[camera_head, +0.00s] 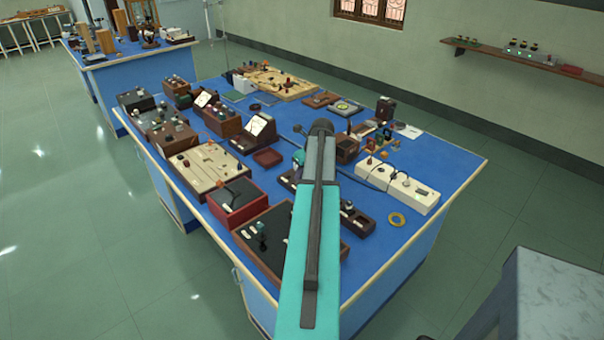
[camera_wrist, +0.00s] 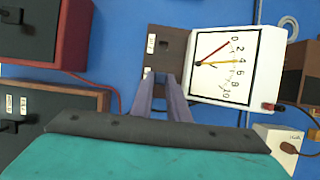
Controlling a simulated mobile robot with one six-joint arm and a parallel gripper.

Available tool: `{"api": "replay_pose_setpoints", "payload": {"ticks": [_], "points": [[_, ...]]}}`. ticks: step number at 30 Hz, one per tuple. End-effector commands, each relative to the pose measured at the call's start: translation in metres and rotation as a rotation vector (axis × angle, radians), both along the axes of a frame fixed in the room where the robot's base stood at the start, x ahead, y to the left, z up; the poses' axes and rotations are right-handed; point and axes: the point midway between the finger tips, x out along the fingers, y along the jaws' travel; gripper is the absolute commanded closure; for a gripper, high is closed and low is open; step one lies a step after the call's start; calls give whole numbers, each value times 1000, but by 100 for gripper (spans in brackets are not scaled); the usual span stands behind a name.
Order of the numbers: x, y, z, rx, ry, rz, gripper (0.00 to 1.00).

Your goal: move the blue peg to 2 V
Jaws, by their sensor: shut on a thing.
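In the wrist view my gripper (camera_wrist: 162,76) has its two grey-purple fingers close together over the brown front panel (camera_wrist: 168,50) of a dial meter. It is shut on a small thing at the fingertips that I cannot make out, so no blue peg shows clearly. The meter's white dial (camera_wrist: 226,63) lies just right of the fingers, marked 0 to 10, with a red and a yellow hand. A small white label (camera_wrist: 151,43) is on the panel, too blurred to read. In the head view my arm hides the gripper.
A red-sided box (camera_wrist: 70,28) and a black-topped wooden box (camera_wrist: 45,108) lie left in the wrist view. Red leads run near the meter. In the head view the blue bench (camera_head: 440,163) is crowded with instruments; its right end is clear beyond a white strip (camera_head: 398,187).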

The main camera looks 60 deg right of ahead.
Motion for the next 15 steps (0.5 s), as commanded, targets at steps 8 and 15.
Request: {"api": "replay_pose_setpoints", "payload": {"ticks": [8,15], "points": [[0,0,-12,0,0,0,100],[0,0,-19,1,0,0,100]]}}
